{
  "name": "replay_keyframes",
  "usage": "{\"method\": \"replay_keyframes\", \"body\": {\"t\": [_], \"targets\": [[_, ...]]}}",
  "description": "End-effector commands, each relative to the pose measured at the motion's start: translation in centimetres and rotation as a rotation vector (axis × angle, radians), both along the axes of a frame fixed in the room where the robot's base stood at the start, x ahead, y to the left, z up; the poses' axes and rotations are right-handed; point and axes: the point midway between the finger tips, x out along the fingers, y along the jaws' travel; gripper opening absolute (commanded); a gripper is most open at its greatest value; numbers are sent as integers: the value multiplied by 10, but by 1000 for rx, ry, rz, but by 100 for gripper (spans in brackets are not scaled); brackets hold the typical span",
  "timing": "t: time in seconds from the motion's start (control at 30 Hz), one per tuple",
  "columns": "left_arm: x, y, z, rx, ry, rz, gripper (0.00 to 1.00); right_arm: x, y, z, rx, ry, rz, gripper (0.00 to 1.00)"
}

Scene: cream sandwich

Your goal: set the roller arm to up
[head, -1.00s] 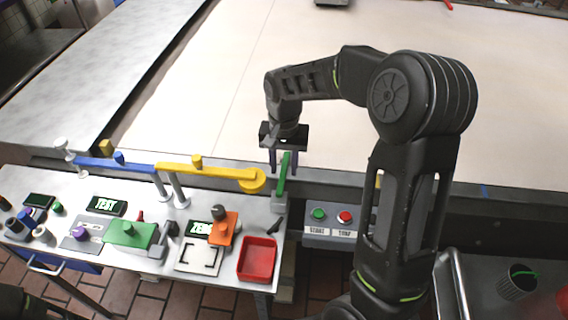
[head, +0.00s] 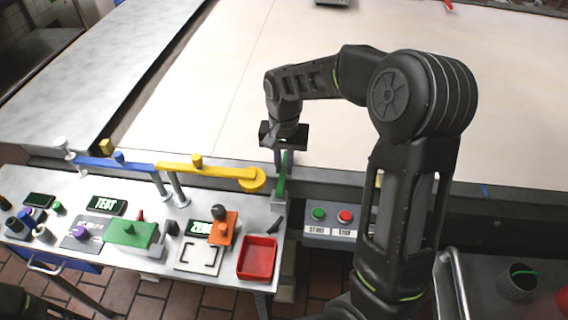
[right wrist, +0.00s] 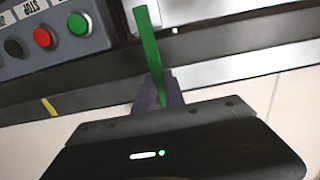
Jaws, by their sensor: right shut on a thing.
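A green lever (head: 282,182) stands nearly upright on a grey block (head: 279,202) at the right end of the steel table. I take it to be the roller arm. My right gripper (head: 283,160) points down over it and is shut on its upper part. In the right wrist view the green lever (right wrist: 149,45) runs in between the fingers (right wrist: 160,92), which hide its end. My left gripper is not in view.
A jointed blue (head: 115,164) and yellow (head: 205,171) arm lies left of the lever. A red tray (head: 257,259) is below it. A panel with green (head: 318,214) and red (head: 345,216) buttons is to its right. The pale belt (head: 330,80) behind is mostly clear.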

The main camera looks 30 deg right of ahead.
Motion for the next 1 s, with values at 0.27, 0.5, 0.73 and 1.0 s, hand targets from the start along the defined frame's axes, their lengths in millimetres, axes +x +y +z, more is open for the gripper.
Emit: {"method": "replay_keyframes", "body": {"t": [0.27, 0.5, 0.73, 1.0], "targets": [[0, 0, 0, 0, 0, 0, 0, 0, 0, 0, -1, -1, 0, 0], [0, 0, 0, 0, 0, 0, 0, 0, 0, 0, 0, -1, 0, 0], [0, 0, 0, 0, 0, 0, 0, 0, 0, 0, -1, -2, 0, 0], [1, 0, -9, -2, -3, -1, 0, 0, 0, 2, -27, -35, 1, 0]]}}
